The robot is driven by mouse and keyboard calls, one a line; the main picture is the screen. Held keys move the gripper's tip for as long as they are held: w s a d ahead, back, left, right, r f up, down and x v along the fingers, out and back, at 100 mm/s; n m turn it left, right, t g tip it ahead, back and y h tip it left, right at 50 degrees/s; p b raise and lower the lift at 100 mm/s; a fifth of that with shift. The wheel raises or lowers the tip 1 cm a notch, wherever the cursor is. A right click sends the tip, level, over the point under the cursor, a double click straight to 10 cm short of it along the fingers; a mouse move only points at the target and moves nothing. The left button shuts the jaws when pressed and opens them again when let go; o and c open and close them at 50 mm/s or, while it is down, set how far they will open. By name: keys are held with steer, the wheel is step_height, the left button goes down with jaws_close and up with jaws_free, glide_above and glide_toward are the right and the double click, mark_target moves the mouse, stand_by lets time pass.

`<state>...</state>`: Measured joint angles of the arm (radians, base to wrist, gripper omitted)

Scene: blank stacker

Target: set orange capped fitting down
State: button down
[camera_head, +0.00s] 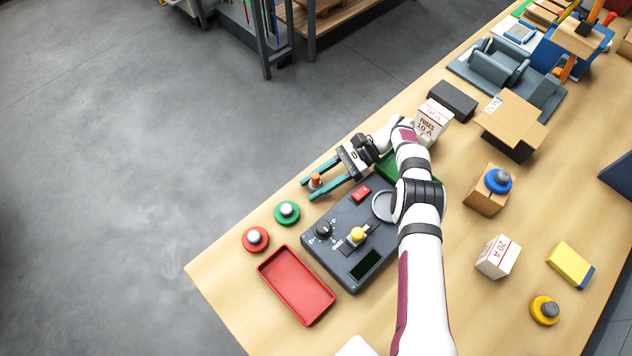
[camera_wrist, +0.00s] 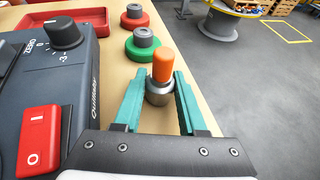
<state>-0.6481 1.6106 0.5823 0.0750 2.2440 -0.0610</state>
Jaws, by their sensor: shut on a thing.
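The orange capped fitting (camera_wrist: 162,68) has an orange top on a grey metal base. It stands upright between the teal fingers of my gripper (camera_wrist: 159,97), which are shut on its base in the wrist view. In the head view the fitting (camera_head: 316,180) shows between the fingertips of my gripper (camera_head: 318,182), near the table's left edge. I cannot tell whether its base touches the table.
A green-based fitting (camera_head: 287,212) and a red-based one (camera_head: 255,239) stand along the edge. A grey scale (camera_head: 340,265) with dials and a red switch lies beside my gripper. A red tray (camera_head: 296,285) sits in front. Bare wood surrounds the fittings.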

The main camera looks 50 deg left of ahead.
mark_target(316, 176)
steer(key=c, duration=0.5)
jaws_free()
steer(key=shift+d+f, duration=0.15)
steer(key=shift+f, duration=0.1)
steer(key=shift+o, duration=0.5)
steer(key=shift+d+f, duration=0.1)
step_height(316, 176, up, 8)
steer(key=shift+w+r+m+y, duration=0.3)
steer(key=shift+w+r, duration=0.35)
steer(key=shift+r, duration=0.25)
steer(key=w+d+r+m+t+y, duration=0.4)
steer(key=w+d+r+m+t, duration=0.1)
steer(key=w+r, duration=0.3)
steer(key=w+d+r+m+t+y, duration=0.4)
steer(key=w+r, duration=0.4)
steer(key=r, duration=0.2)
steer(key=d+m+t, duration=0.1)
steer(key=d+m, duration=0.1)
steer(key=shift+w+d+r+m+y, duration=0.15)
steer(key=shift+w+d+m+y, duration=0.1)
steer(key=shift+d+m+y, duration=0.15)
